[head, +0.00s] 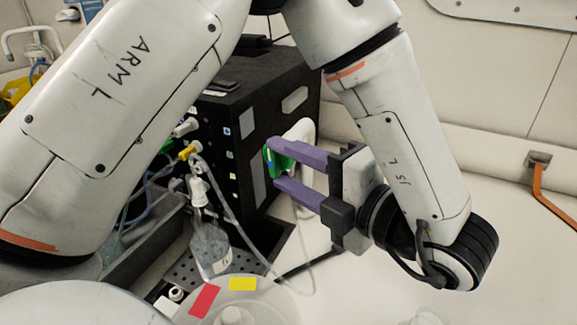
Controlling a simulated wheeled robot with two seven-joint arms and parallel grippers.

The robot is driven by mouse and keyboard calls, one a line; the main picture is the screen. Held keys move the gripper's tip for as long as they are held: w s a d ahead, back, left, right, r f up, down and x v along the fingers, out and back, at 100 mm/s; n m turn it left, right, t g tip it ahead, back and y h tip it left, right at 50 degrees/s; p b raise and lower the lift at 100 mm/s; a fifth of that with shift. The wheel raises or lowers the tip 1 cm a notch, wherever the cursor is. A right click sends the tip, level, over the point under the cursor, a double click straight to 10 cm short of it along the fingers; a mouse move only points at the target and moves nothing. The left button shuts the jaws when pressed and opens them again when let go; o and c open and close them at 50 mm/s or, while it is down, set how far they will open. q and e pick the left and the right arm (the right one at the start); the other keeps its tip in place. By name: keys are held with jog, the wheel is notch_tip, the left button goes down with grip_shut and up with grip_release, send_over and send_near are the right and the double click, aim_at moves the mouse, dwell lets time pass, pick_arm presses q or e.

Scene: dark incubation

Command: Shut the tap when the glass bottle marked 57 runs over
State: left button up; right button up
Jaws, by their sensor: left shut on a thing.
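A clear glass bottle (210,249) stands at the lower middle, under a white fitting (198,190) with thin tubing. A pale label shows low on the bottle, but I cannot read its number. I cannot tell how full the bottle is or whether it runs over. My left gripper (275,164) has purple fingers and is shut on a small green part (279,160) beside the black cabinet's right face. I cannot tell whether this green part is the tap. My right gripper is not in view.
The black cabinet (250,103) stands behind the bottle, with ports and tubes on its front. A yellow connector (188,150) sits among them. Red (204,300) and yellow (243,284) labels lie at the bottom. An orange strap (550,193) hangs at right.

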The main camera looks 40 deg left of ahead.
pick_arm(q)
jog(key=o, duration=1)
jog(key=shift+o, duration=0.2)
jog(key=d+b, duration=0.1)
jog(key=d, duration=0.6)
jog(key=shift+s+d+r, duration=0.2)
jog(key=shift+s+r, duration=0.15)
jog(key=shift+r, duration=0.05)
